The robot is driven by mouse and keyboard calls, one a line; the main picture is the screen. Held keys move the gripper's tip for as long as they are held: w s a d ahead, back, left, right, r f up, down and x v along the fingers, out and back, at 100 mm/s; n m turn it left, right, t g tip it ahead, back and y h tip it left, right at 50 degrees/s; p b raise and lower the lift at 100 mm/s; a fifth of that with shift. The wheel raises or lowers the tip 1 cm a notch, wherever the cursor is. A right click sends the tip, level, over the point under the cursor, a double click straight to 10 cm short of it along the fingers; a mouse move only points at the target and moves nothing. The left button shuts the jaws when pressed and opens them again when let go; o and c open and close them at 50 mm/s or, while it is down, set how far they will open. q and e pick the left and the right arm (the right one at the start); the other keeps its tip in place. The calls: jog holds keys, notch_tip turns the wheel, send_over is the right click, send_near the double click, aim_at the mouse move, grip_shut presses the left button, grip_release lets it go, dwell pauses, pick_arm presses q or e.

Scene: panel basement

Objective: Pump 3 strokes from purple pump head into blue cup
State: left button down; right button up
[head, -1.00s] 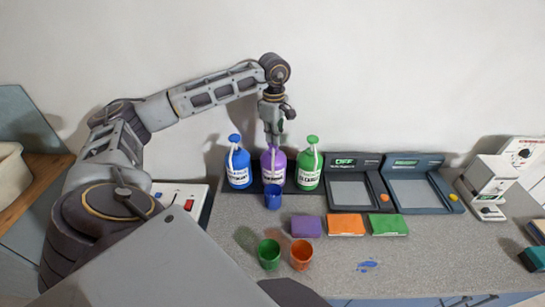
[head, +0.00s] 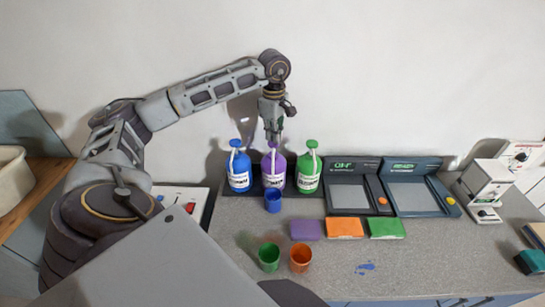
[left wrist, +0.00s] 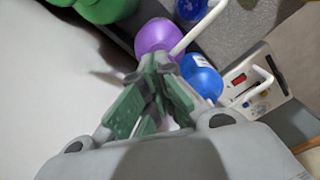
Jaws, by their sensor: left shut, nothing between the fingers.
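The purple pump bottle (head: 273,176) stands between a blue bottle (head: 239,177) and a green one (head: 308,178). Its pump head (head: 272,146) is about level with its neighbours' heads. The blue cup (head: 272,204) stands upright in front of the purple bottle; the left wrist view shows part of it (left wrist: 191,8). My left gripper (head: 273,138) is shut and empty, pointing down just above the purple pump head. In the left wrist view its fingertips (left wrist: 158,64) overlap the purple bottle (left wrist: 155,36); contact is unclear. The cup's inside is hard to make out. My right gripper is out of view.
A green cup (head: 269,257) and an orange cup (head: 301,258) stand nearer the front. Purple, orange and green sponge-like blocks (head: 345,228) lie right of the blue cup. Two dark scale-like devices (head: 408,190) stand behind them. A blue stain (head: 365,267) marks the counter.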

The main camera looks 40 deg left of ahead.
pick_arm(q)
jog(key=shift+r+p, duration=0.35)
jog(key=shift+r, duration=0.3)
jog(key=shift+f+b, duration=1.55)
jog(key=shift+f, duration=0.7)
jog(key=shift+r, duration=0.25)
dwell(0.4)
jog(key=shift+r+p, duration=1.5)
jog(key=shift+r, duration=0.55)
notch_tip(320, 180, up, 6)
jog(key=p, duration=0.4)
dwell(1.0)
